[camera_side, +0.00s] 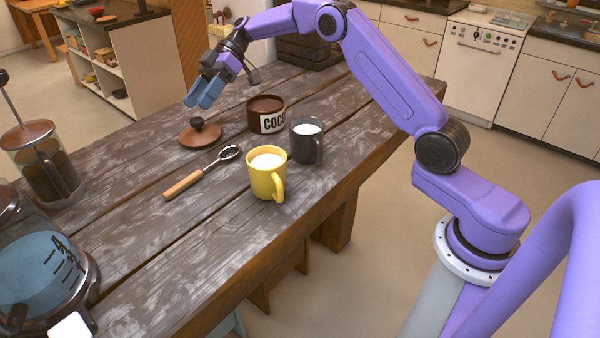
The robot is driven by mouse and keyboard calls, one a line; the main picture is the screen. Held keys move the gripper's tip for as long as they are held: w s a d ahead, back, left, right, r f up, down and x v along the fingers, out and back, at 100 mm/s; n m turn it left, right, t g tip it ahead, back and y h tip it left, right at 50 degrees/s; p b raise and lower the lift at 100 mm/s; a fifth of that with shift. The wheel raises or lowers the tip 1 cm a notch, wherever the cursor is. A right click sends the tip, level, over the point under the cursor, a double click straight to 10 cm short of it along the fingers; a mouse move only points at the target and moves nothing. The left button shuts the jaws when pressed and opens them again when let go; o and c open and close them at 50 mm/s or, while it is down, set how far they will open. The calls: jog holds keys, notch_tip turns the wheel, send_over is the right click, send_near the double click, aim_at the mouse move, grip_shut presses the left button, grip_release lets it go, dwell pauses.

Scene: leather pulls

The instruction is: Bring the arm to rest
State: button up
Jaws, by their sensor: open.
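My gripper (204,95) has blue fingers and is held above the far part of the wooden table (130,225). It points down and to the left. It is open, and nothing shows between its fingers. Below it a brown lid with a dark knob (200,133) lies on the table. The brown cocoa jar (266,114) stands open to the right of the lid. My purple arm reaches in from the right, above the table.
A yellow mug (266,174) and a dark grey mug (306,141), both with white contents, stand near the table's right edge. A wooden-handled spoon (202,172) lies left of them. A French press (42,160) and a glass kettle (42,265) stand at the left.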

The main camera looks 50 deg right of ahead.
jog(key=s+a+r+m+g+h, duration=0.1)
jog(key=s+a+m+h, duration=0.3)
jog(key=s, duration=1)
jog(key=s+a+m+g+h, duration=0.1)
jog(key=s+a+h, duration=0.3)
jog(key=s, duration=1)
jog(key=s+d+f+m, duration=0.15)
jog(key=s+d, duration=0.25)
jog(key=s, duration=0.7)
jog(key=s+d+f+n+t+h, duration=0.1)
jog(key=s+d+f+t, duration=0.1)
jog(key=d, duration=0.3)
jog(key=s+d+f+n+t+h, duration=0.1)
jog(key=s+d+f+n+h, duration=0.1)
jog(key=d, duration=0.4)
jog(key=shift+s+f+t, duration=0.25)
jog(key=shift+s+t, duration=0.15)
jog(key=shift+s, duration=0.45)
